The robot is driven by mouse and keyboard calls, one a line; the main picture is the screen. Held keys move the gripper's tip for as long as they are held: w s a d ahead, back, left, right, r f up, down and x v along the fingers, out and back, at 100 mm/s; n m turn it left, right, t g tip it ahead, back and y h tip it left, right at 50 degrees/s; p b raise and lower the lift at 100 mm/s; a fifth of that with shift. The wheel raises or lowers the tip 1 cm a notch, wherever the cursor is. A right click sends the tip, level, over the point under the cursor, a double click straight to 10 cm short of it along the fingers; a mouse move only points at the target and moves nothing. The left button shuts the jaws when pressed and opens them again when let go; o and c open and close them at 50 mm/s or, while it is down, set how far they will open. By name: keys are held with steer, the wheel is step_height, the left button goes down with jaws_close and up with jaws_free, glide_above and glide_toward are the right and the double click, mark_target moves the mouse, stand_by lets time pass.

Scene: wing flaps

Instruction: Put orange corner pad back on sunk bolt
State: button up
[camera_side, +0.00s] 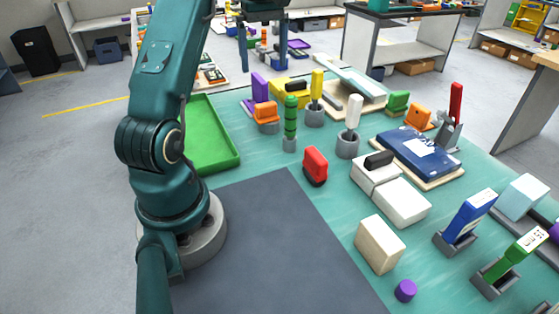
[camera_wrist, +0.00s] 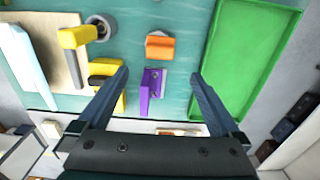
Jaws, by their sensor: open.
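An orange block (camera_side: 266,111) sits on a grey round base on the green mat, in front of a purple upright piece (camera_side: 259,86). In the wrist view the orange block (camera_wrist: 160,46) lies just beyond the purple piece (camera_wrist: 146,92). A second orange piece (camera_side: 418,117) stands at the right by the blue board. I cannot tell which is the corner pad, and I cannot make out a sunk bolt. My gripper (camera_side: 263,58) is open and empty above the mat's far side. In the wrist view my gripper (camera_wrist: 160,75) has its fingers either side of the purple piece.
A green tray (camera_side: 229,157) lies left of the orange block. A green ribbed post (camera_side: 291,122), yellow pieces (camera_side: 293,91) and a white-handled tool (camera_side: 353,112) crowd its right. A red block (camera_side: 315,164) stands nearer. The grey mat (camera_side: 285,240) in front is clear.

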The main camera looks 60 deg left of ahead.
steer(key=d+r+m+t+y, duration=0.1)
steer(key=d+r+m, duration=0.25)
steer(key=d, duration=0.45)
steer(key=d+r+m+t, duration=0.1)
steer(key=d+r+m, duration=0.1)
steer(key=d+m, duration=0.45)
steer(key=s+d+f+m+t+h, duration=0.1)
steer(key=s+d+f+m+t, duration=0.2)
steer(key=d, duration=1.1)
steer(key=s+f+m, duration=0.3)
steer(key=s+m, duration=0.2)
steer(key=s, duration=0.2)
steer(key=shift+f+t, duration=0.15)
steer(key=shift+t, duration=0.15)
